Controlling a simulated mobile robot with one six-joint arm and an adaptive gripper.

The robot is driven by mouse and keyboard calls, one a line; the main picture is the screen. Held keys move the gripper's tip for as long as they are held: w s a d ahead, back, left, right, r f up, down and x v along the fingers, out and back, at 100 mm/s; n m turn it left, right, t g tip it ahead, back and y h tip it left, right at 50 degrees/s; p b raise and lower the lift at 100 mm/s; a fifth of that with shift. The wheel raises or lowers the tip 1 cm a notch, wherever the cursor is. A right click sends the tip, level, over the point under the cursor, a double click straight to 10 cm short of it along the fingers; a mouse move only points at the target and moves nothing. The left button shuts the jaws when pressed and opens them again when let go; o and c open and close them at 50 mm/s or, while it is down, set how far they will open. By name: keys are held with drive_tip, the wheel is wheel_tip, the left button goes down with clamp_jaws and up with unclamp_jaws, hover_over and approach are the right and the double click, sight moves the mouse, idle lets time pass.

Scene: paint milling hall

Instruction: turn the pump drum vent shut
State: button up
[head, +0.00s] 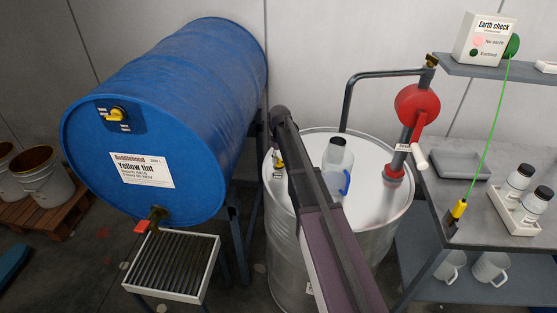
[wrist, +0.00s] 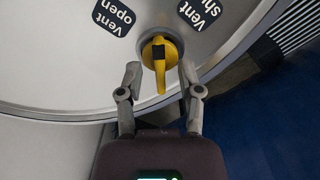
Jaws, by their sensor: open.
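The pump drum is the pale metal drum (head: 290,245) with the red hand pump, partly behind my arm in the head view. Its yellow vent knob (wrist: 160,53) sits near the rim of the lid in the wrist view, its lever pointing down the picture toward my gripper. A "Vent open" label (wrist: 113,16) lies up and left of the knob; a "Vent shut" label (wrist: 200,12), cut off by the frame, lies up and right. My gripper (wrist: 161,76) is open, one finger on each side of the lever, with gaps visible. My arm hides most of it in the head view.
A blue "Yellow tint" drum (head: 170,110) lies on a stand at left, above a grated tray (head: 172,265). A bottle (head: 337,158) and the red pump (head: 418,105) stand on the lid. A bench (head: 480,215) with small bottles and an earth check box (head: 487,38) is at right.

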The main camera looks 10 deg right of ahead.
clamp_jaws()
drive_tip(key=shift+a, duration=0.1)
drive_tip(key=shift+m, duration=0.3)
drive_tip(key=m, duration=0.3)
drive_tip(key=shift+m, duration=0.4)
drive_tip(key=m, duration=0.4)
idle(0.4)
